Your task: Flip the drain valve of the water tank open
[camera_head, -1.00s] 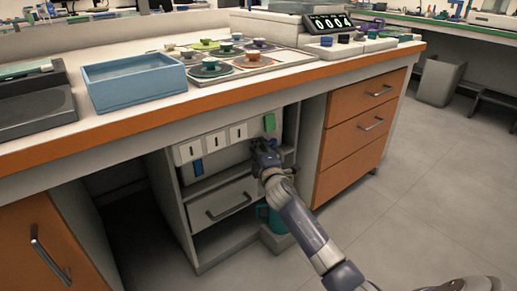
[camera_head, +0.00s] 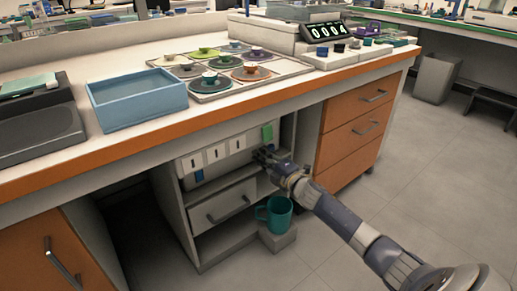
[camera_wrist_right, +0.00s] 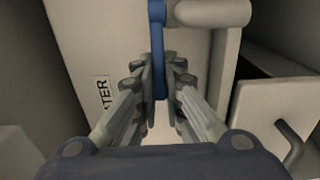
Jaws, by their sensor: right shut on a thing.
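The pale water tank (camera_wrist_right: 95,40) with a partly visible "TER" label fills the middle left of the right wrist view. A blue valve lever (camera_wrist_right: 157,45) runs down the picture from beside a pale pipe (camera_wrist_right: 212,13). My right gripper (camera_wrist_right: 161,85) is shut on the lever, with a finger on each side of it. In the head view my right gripper (camera_head: 264,156) reaches into the open cabinet under the bench. The lever is hidden there behind the fingers. My left gripper is not in view.
A teal mug (camera_head: 275,213) stands on a grey block (camera_head: 278,238) below the gripper. A drawer (camera_head: 222,203) with a bar handle is beside and below it. Orange drawers (camera_head: 350,140) stand to the right.

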